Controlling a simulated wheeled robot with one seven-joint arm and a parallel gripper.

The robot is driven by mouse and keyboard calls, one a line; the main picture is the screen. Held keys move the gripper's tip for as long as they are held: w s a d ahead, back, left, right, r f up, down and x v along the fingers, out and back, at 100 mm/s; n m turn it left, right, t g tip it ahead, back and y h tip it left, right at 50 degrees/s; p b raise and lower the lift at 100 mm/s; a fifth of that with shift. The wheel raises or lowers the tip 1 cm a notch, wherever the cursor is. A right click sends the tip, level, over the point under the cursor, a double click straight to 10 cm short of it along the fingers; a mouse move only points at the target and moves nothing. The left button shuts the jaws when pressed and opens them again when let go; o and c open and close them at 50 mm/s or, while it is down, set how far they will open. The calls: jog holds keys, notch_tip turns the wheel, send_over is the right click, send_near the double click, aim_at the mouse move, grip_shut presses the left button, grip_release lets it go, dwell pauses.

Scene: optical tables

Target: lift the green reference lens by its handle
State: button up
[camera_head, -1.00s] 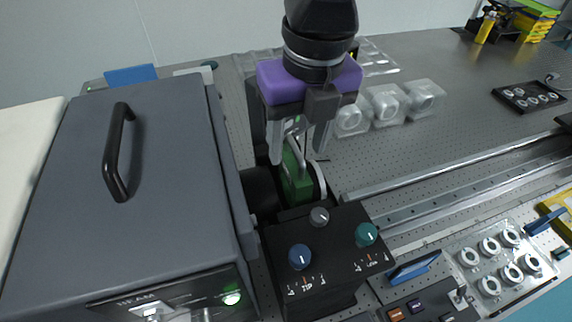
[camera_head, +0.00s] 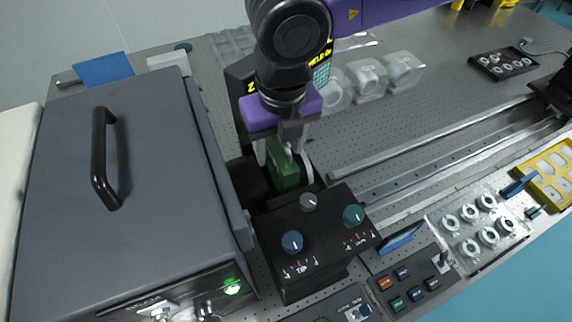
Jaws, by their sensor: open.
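The green reference lens (camera_head: 284,174) stands upright behind the black knob box, beside the grey instrument housing. Its green body shows, with a pale round rim at its right side. My gripper (camera_head: 279,160) is right above and around the top of the green lens, pointing down. One pale finger shows at the left of the green body and the other near its top right. The jaws are open. The handle is mostly hidden by the gripper, so I cannot tell whether it lies between the fingers.
The grey housing (camera_head: 150,190) with a black handle stands close on the left. The black knob box (camera_head: 315,240) is just in front. Clear lens cases (camera_head: 368,80) stand behind to the right. A metal rail (camera_head: 430,140) crosses the table at right.

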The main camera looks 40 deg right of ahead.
grip_shut()
jog(key=shift+r, duration=0.1)
dwell(1.2)
